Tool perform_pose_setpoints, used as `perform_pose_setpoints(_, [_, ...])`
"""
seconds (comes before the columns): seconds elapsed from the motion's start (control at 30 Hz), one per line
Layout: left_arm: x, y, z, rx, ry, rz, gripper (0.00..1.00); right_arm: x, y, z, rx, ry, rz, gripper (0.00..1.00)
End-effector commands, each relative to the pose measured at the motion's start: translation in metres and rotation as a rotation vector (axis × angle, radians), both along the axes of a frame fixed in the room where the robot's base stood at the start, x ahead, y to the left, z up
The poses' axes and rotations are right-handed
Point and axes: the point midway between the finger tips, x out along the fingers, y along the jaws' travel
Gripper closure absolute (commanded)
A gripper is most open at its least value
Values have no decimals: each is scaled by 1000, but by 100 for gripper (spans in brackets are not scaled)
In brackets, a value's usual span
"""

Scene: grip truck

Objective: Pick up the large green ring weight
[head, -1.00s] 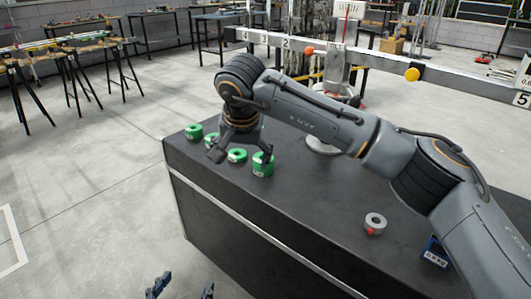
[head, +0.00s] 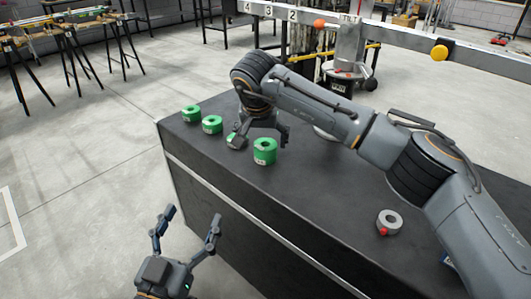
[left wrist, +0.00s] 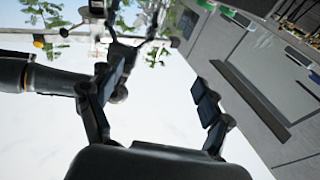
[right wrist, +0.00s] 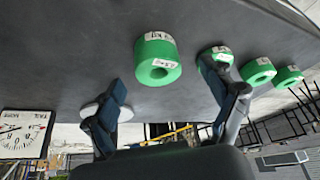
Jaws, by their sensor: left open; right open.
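The large green ring weight (head: 265,151) stands on the dark table top, the nearest and biggest in a row of green rings. In the right wrist view the large ring (right wrist: 158,60) shows its hole and white labels. My right gripper (head: 260,138) is open and empty, with its fingers spread just behind the large ring. In the right wrist view the ring appears beyond the gap between the right gripper's fingertips (right wrist: 165,84); contact cannot be told. My left gripper (head: 192,217) is open and empty, in front of the table; it also shows in its wrist view (left wrist: 158,75).
Smaller green rings stand to the left (head: 212,125) and far left (head: 191,114); another is partly hidden by my right gripper's finger. A grey ring (head: 389,222) with a red knob lies at the right. A numbered scale beam (head: 390,36) crosses behind the table.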

Motion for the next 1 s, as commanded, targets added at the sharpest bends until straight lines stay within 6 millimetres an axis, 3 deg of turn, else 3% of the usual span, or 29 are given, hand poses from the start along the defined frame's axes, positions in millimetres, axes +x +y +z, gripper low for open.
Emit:
perform_pose_setpoints(0.4, [-22, -3, 61, -101, -364, -21, 21, 20, -7, -40, 1, 3, 0, 16])
perform_pose_setpoints(0.77, [-28, -3, 70, -116, -416, -24, 21, 23, -8, -43, 1, 1, 0, 16])
perform_pose_setpoints(1.0, [-28, -3, 70, -115, -416, -24, 21, 23, -8, -43, 1, 1, 0, 62])
